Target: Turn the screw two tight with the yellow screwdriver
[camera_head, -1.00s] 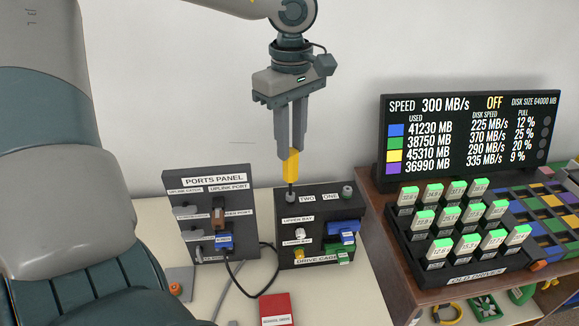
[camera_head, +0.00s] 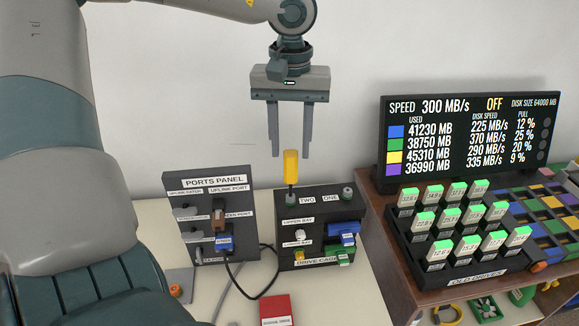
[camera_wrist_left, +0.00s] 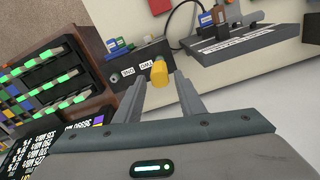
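The yellow screwdriver (camera_head: 291,167) stands upright on top of the dark drive cage (camera_head: 335,211), its tip at the spot by the "TWO" label (camera_head: 307,200). Screw two itself is hidden under the tip. My left gripper (camera_head: 292,152) is open above and around the top of the handle, with a finger on each side and gaps between. In the left wrist view the yellow handle (camera_wrist_left: 159,73) shows between the spread fingers. Another screw (camera_head: 347,192) sits by the "ONE" label. My right gripper is not in view.
The ports panel (camera_head: 213,221) stands left of the cage, with a black cable (camera_head: 262,291) running from it. A red drive (camera_head: 277,309) lies on the table in front. The old drives rack (camera_head: 458,232) and display (camera_head: 470,135) stand right.

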